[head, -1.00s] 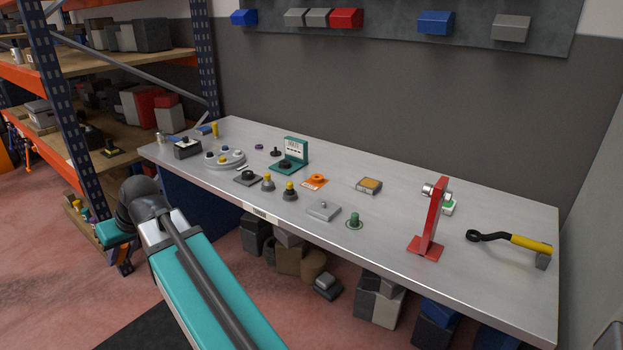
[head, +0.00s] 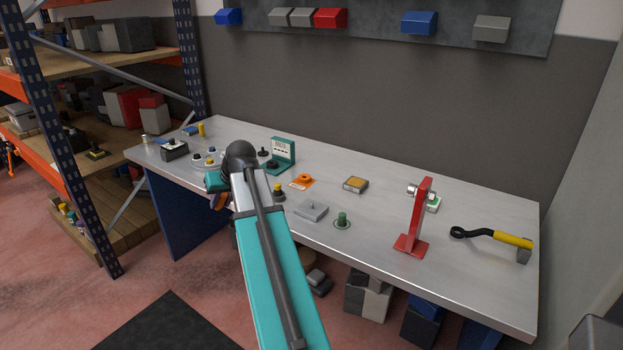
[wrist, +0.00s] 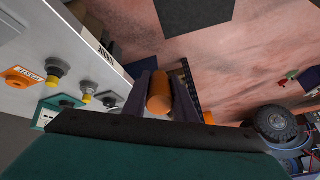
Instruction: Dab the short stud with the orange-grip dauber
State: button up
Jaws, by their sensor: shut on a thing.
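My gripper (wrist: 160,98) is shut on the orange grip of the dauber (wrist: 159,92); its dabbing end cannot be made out. In the head view my arm covers most of the gripper, which hangs by the bench's front edge. A low grey block (head: 311,211) with a small upright stud on top sits on the bench, right of my arm. A green post on a round base (head: 342,220) stands just right of it. I cannot tell for certain which is the short stud.
The metal bench (head: 385,240) holds a red stand (head: 420,222), a yellow-handled tool (head: 495,238), an orange plate (head: 301,181), a yellow-topped box (head: 355,184) and a teal holder (head: 281,153). Yellow-tipped knobs (wrist: 55,70) show near the gripper. A shelf rack (head: 85,120) stands left.

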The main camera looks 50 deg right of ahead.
jog(key=s+d+m, duration=0.1)
jog(key=s+d, duration=0.4)
jog(key=d, duration=0.3)
jog(key=s+d+m+h+p, duration=0.1)
jog(key=s+d+m, duration=0.1)
jog(key=s+d, duration=0.3)
jog(key=s+d+m+h+p, duration=0.1)
jog(key=s+d, duration=0.4)
jog(key=d, duration=0.8)
jog(key=shift+s+r+g, duration=0.15)
jog(key=shift+s+g, duration=0.15)
jog(key=shift+g, duration=0.1)
jog(key=shift+a, duration=0.1)
